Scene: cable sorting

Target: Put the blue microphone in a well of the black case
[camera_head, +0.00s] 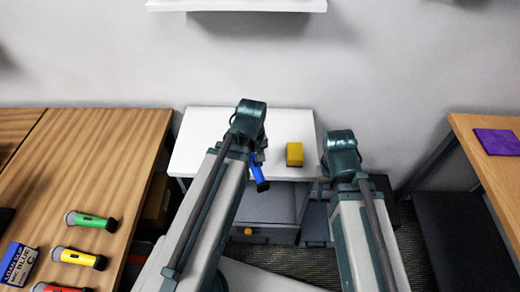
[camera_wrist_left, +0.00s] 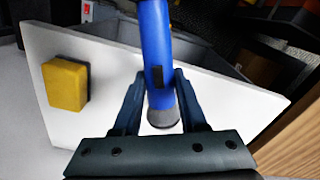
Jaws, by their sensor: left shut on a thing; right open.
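The blue microphone (camera_head: 260,178) is held in my left gripper (camera_head: 257,155), above the front edge of a white-topped cabinet. In the left wrist view the microphone (camera_wrist_left: 156,45) stands between the two dark fingers, its grey head towards the palm and its handle running out past the top of the picture. My right gripper (camera_head: 322,188) is open, mostly hidden behind its own arm, right of the cabinet. No black case with wells can be made out; only a dark edge (camera_head: 5,217) shows at the far left, and I cannot tell what it is.
A purple cloth (camera_head: 498,142) lies on the right table.

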